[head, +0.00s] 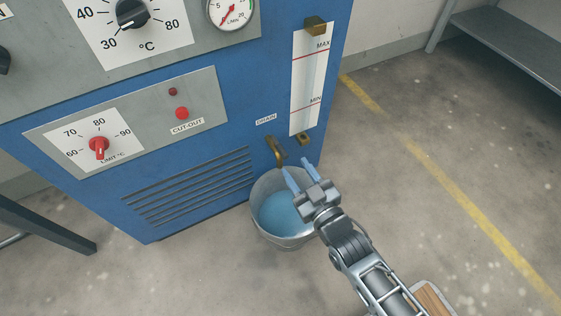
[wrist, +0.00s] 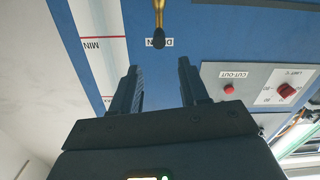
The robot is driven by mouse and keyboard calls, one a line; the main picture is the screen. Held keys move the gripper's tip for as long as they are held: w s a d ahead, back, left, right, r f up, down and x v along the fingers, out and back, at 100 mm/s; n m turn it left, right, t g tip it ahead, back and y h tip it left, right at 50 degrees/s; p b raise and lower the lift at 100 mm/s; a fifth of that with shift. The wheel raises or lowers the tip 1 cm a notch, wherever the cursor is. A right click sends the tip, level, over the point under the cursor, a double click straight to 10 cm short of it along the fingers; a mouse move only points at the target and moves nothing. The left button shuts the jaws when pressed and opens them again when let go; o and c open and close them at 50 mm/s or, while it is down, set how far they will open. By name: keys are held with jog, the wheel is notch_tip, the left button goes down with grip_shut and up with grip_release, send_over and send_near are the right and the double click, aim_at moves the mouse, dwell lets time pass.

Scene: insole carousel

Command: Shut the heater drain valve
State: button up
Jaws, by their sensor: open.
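The brass drain valve (head: 276,151) sits low on the front of the blue heater cabinet (head: 225,140), below the DRAIN label (head: 266,120). In the wrist view, which is turned upside down, the valve (wrist: 158,14) shows at the top edge as a brass stem with a dark end. My gripper (head: 301,172) is open and empty, just right of and slightly below the valve in the head view. Its two fingers (wrist: 158,68) point toward the cabinet with a gap between them and appear apart from the valve. Whether the valve is open cannot be told.
A metal bucket (head: 286,242) with blue liquid stands on the floor under the valve and my gripper. A level gauge (head: 309,85) with brass fittings is up and right of the valve. The cut-out panel (head: 140,120) is to the left.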

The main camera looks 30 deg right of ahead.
aim_at(280, 147)
jog(key=shift+w+f+b, duration=0.3)
jog(key=shift+w+b, duration=0.2)
jog(key=shift+w, duration=1.3)
jog(key=shift+w+f+b, duration=0.3)
jog(key=shift+w+b, duration=0.2)
jog(key=shift+w, duration=1.25)
jog(key=shift+w+f+b, duration=0.3)
jog(key=shift+w+b, duration=0.2)
jog(key=shift+w, duration=1.3)
grip_shut()
